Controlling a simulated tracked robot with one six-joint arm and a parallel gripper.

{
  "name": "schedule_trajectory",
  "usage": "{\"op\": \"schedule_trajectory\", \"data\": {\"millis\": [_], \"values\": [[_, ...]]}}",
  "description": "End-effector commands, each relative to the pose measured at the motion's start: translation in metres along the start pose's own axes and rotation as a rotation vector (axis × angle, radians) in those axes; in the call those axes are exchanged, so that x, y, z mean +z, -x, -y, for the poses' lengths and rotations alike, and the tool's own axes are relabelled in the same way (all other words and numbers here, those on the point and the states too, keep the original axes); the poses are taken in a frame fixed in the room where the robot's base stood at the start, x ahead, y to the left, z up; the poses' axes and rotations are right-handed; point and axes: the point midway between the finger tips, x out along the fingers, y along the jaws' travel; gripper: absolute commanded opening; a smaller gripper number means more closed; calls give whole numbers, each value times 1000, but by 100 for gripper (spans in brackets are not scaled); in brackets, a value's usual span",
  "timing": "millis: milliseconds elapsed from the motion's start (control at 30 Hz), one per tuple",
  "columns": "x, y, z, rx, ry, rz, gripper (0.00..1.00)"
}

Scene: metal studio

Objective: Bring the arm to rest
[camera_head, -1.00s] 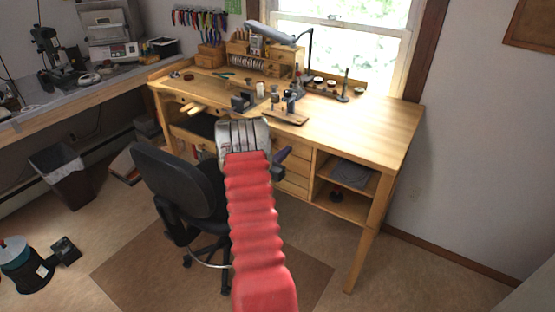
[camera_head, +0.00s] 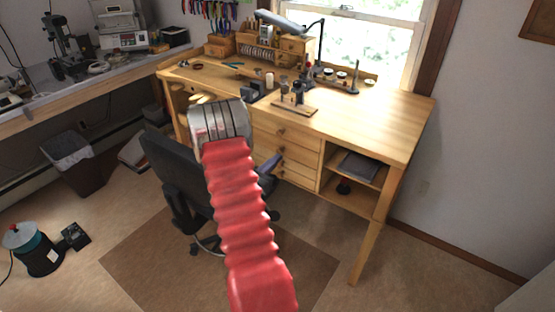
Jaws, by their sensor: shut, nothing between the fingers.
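My red ribbed arm (camera_head: 238,210) rises from the bottom edge and leans slightly left. Its silver metal end (camera_head: 221,120) is in front of the desk's left part and the chair. My gripper's fingers are not visible; the arm hides whatever lies beyond the metal end. A small purple-blue part (camera_head: 269,164) shows just right of the arm; I cannot tell what it belongs to. No held object is visible.
A wooden workbench (camera_head: 385,120) with tools stands ahead under the window. A black office chair (camera_head: 175,170) is behind the arm to the left. A waste bin (camera_head: 75,165) and a black-and-teal canister (camera_head: 35,250) stand at left. The floor at right is clear.

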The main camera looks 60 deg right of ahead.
Motion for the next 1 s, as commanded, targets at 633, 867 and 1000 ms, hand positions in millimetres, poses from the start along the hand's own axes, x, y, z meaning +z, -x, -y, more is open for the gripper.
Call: {"op": "schedule_trajectory", "data": {"millis": [633,867,1000], "values": [[-5,0,2,-11,-20,-20,0],[-38,11,52,-183,-75,-132,0],[-46,29,92,-336,-148,-204,0]]}}
